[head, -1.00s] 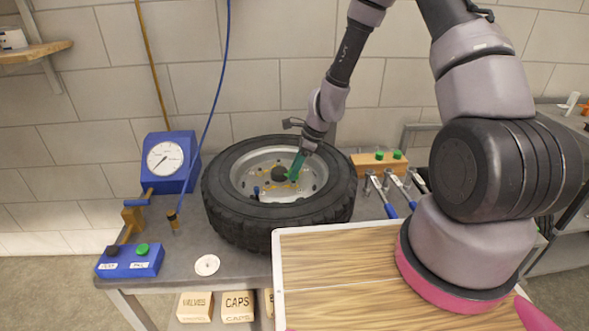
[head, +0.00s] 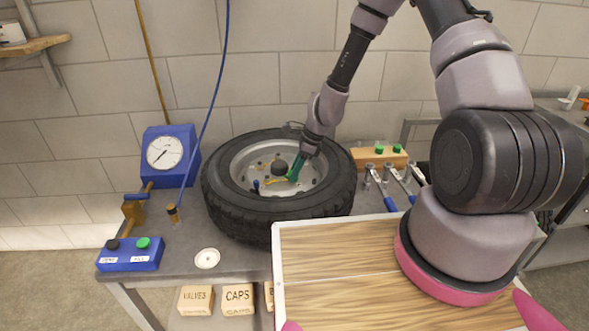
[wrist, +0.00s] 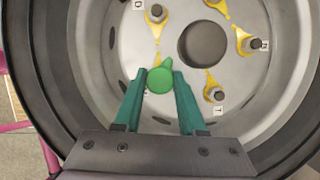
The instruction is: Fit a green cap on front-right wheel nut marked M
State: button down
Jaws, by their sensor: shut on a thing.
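The wheel (head: 228,209) lies flat on the bench, with its pale rim facing up. My gripper (head: 294,173) is over the near right part of the rim. In the wrist view my gripper (wrist: 159,75) is shut on a green cap (wrist: 159,80), with a teal finger on each side. The cap covers the nut position beneath it, so I cannot tell whether it touches a nut. A label beside it is mostly hidden. I cannot read an M.
A wooden block (head: 368,154) with green caps stands right of the wheel, near blue-handled tools (head: 391,204). A blue gauge (head: 165,153) and a blue button box (head: 131,254) are at left. A white round dish (head: 206,258) sits in front.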

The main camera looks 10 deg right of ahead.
jog(key=shift+c, duration=2)
grip_release()
jog(key=shift+o, duration=0.3)
jog(key=o, duration=0.3)
jog(key=shift+o, duration=0.2)
jog(key=shift+r, duration=0.1)
jog(key=shift+r, duration=3.95)
